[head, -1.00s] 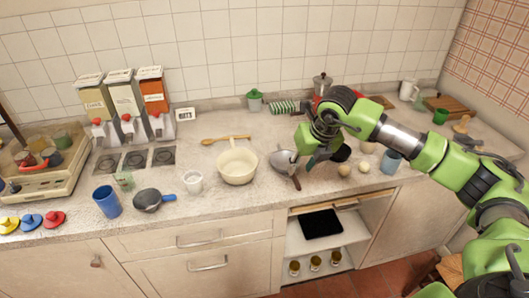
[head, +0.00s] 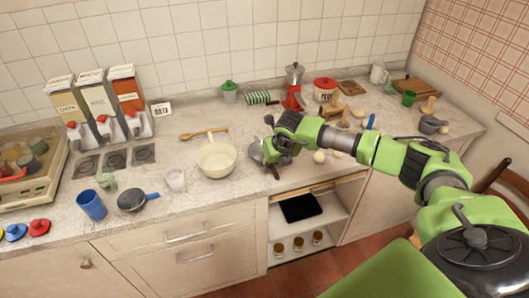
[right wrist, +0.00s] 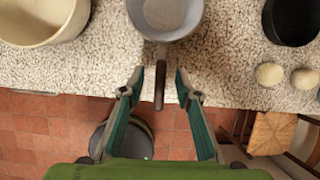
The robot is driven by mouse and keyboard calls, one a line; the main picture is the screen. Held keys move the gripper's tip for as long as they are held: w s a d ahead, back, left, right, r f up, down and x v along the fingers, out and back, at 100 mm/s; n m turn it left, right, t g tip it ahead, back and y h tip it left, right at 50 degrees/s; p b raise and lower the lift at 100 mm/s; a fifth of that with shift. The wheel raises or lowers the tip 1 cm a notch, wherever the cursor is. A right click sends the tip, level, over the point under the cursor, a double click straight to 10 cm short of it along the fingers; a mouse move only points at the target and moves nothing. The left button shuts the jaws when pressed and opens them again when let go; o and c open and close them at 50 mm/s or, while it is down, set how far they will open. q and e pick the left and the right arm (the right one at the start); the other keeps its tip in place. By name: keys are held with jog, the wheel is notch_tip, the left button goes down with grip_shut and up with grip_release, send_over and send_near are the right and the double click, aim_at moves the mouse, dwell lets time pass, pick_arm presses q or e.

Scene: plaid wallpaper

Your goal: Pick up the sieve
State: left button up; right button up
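The sieve is a grey bowl with a mesh bottom and a dark handle. In the right wrist view the sieve (right wrist: 168,18) is at the top, its handle (right wrist: 159,85) pointing toward me past the counter's front edge. In the head view the sieve (head: 256,156) is partly hidden by my right gripper (head: 272,158). In the right wrist view my right gripper (right wrist: 160,80) is open, with one finger on each side of the handle and visible gaps between them. My left gripper is not in view.
A cream pot (head: 216,160) stands left of the sieve. A dark round container (right wrist: 292,20) and two pale round objects (right wrist: 270,74) are to the right. A blue-handled dark pan (head: 131,200) and a blue cup (head: 91,205) are further left. An open shelf (head: 287,232) is below.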

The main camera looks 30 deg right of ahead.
jog(key=shift+x, duration=1.15)
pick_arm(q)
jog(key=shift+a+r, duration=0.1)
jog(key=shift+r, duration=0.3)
pick_arm(e)
jog(key=shift+r, duration=0.1)
grip_shut()
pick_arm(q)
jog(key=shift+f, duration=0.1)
